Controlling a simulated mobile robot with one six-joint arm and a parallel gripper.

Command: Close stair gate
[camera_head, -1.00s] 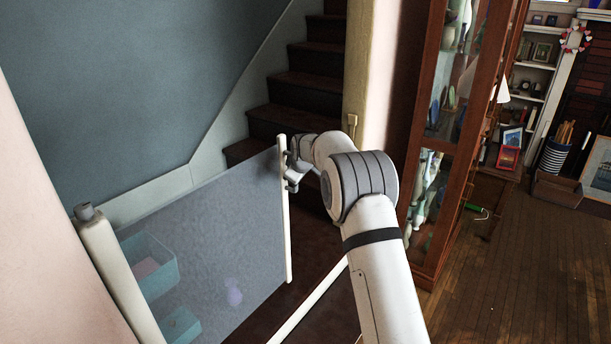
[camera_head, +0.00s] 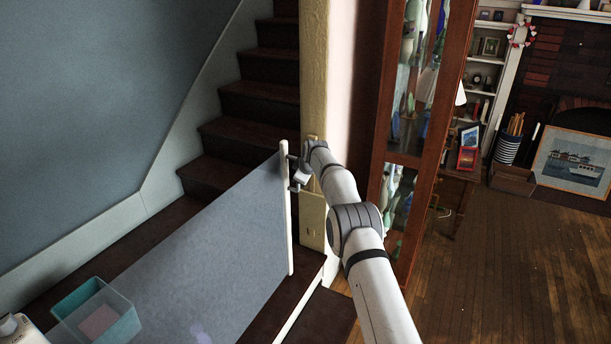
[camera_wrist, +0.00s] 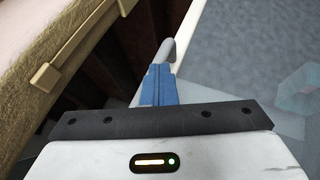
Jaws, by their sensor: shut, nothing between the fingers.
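The stair gate (camera_head: 215,255) is a grey see-through mesh panel with a white end post (camera_head: 286,215). It stands in front of the dark stairs, its free end close to the yellowish wooden post (camera_head: 314,60), with a narrow gap showing in the head view. A grey handle (camera_wrist: 163,53) sticks out from the gate's end post. My gripper (camera_head: 299,178) is at this handle, on the side toward the wooden post. In the wrist view its blue fingers (camera_wrist: 158,86) are shut, empty, their tips at or very near the handle. Exact contact is unclear.
A latch-like fitting (camera_wrist: 46,77) sits on the wooden post. A glass-front curio cabinet (camera_head: 425,110) stands right of my arm. A teal bin (camera_head: 100,315) shows by the gate at the lower left. The wooden floor (camera_head: 480,270) at the right is clear.

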